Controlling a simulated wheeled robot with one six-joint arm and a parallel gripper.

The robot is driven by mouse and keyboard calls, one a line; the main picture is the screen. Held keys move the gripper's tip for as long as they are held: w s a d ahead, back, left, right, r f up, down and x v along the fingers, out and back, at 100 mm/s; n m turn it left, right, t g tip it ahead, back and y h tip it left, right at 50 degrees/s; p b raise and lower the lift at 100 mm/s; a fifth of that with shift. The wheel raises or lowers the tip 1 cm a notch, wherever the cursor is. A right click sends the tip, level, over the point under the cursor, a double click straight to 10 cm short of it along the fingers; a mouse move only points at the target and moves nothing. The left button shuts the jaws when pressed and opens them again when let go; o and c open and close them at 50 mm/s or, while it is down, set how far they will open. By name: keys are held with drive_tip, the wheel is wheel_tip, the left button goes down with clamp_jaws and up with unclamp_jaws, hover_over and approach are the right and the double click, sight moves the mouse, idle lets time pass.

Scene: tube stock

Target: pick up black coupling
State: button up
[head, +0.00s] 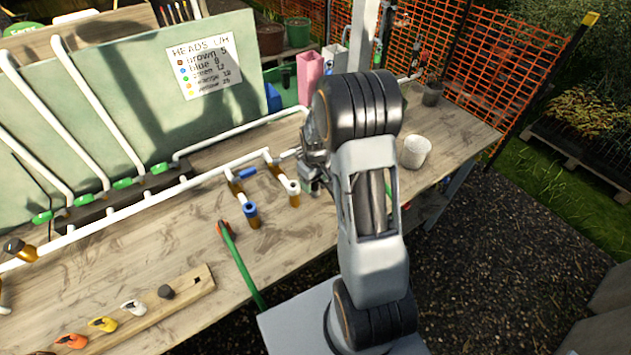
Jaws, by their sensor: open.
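A small dark piece (166,292) sits on the wooden strip at the front left. Another small black piece (286,78) shows by the green tray at the back. I cannot tell from this view which of them is the black coupling, or whether one is hidden by my arm. My gripper (309,181) is over the table's middle, near the right end of the white pipe run. It is open. My own arm link hides much of it, and no held thing shows.
White pipes (130,210) with green fittings run across the table (330,225). Orange, yellow and white fittings (132,307) lie on the strip. A green tool (240,265) lies by the front edge. A white cup (416,152) and pink container (309,76) stand to the right and back.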

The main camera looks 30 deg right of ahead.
drive_tip(key=shift+c, duration=0.2)
drive_tip(key=c, duration=1)
drive_tip(key=shift+r, duration=0.1)
drive_tip(key=shift+r+b, duration=0.3)
drive_tip(key=shift+r, duration=0.2)
wheel_tip(320, 180, up, 2)
drive_tip(key=shift+s+a+r+b, duration=0.1)
drive_tip(key=shift+s+r+b, duration=0.1)
drive_tip(key=shift+b, duration=0.2)
drive_tip(key=s+a+r+b, duration=0.2)
drive_tip(key=s+a+r, duration=0.5)
drive_tip(key=s+r, duration=0.2)
drive_tip(key=shift+s+a+r, duration=0.2)
drive_tip(key=shift+s+r, duration=0.05)
drive_tip(key=shift+s, duration=0.95)
drive_tip(key=shift+r, duration=0.15)
